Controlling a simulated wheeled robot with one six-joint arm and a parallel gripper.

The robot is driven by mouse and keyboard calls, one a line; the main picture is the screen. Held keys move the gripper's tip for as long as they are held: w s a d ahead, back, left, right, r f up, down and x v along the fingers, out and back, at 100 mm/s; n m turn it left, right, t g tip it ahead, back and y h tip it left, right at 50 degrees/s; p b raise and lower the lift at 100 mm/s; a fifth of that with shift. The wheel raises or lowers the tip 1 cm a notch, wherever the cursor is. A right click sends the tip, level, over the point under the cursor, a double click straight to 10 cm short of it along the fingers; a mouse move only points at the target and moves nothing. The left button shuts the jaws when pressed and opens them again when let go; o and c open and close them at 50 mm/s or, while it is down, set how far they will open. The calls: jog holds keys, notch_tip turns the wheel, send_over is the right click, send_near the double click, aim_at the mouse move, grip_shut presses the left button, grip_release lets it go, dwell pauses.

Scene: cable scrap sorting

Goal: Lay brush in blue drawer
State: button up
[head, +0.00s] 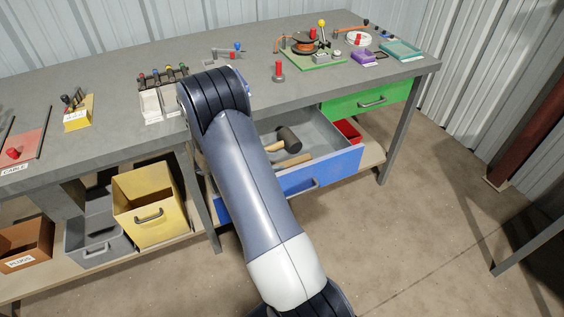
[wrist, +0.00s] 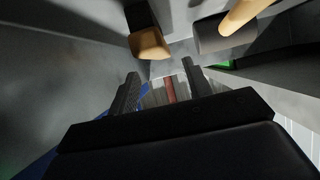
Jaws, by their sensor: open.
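The blue drawer (head: 335,168) stands pulled out under the bench, with a grey inside. In it lies a tan wooden piece (head: 293,160), probably the brush, near the drawer's front and partly hidden by my arm. In the wrist view a tan wooden end (wrist: 150,44), probably the same piece, shows just beyond the fingertips. I cannot make out bristles. My gripper (wrist: 160,68) is open, with nothing seen held between its fingers, and the wooden end is apart from them. In the head view my arm hides the gripper.
A dark-headed mallet (head: 289,138) lies in the drawer behind the wooden piece; its head also shows in the wrist view (wrist: 222,38). The closed green drawer (head: 368,100) is to the right, above a red bin (head: 348,131). A yellow bin (head: 150,205) stands left.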

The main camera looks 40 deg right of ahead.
jog(key=shift+v, duration=1.45)
